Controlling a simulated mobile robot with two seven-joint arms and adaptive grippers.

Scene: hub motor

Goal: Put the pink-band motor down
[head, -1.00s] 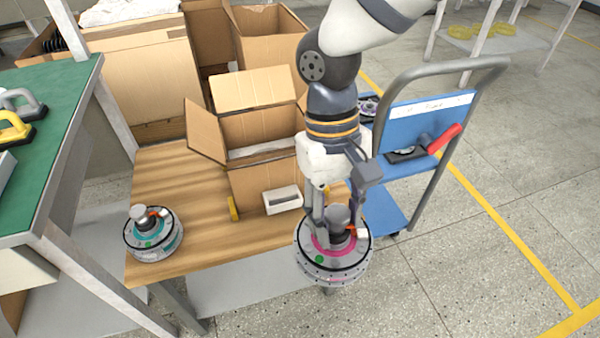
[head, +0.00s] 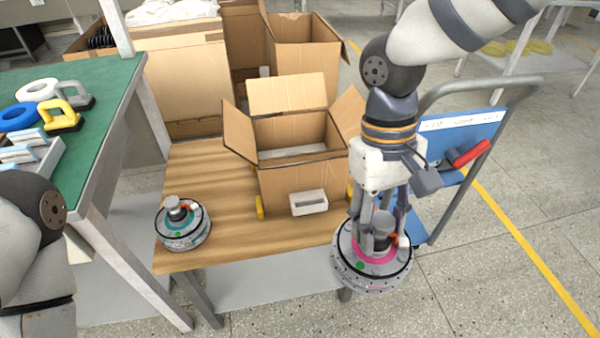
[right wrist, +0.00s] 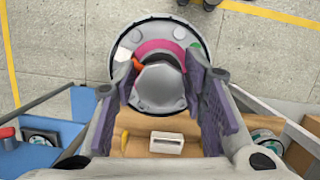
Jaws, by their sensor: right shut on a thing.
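The pink-band motor (head: 372,268) is a grey disc with a pink ring and a dark hub. My right gripper (head: 379,225) is shut on its hub and holds it at the right front corner of the wooden table (head: 235,245), seemingly over or past the edge; its height is hard to tell. In the right wrist view the motor (right wrist: 158,40) sits between the purple finger pads, with floor around its far side. My left gripper is not in view; only part of my left arm shows at the lower left.
A teal-band motor (head: 183,224) stands at the table's left front. An open cardboard box (head: 290,185) stands at the back, with a small white tray (head: 308,202) before it. A blue cart (head: 440,140) is at right. The table's front middle is clear.

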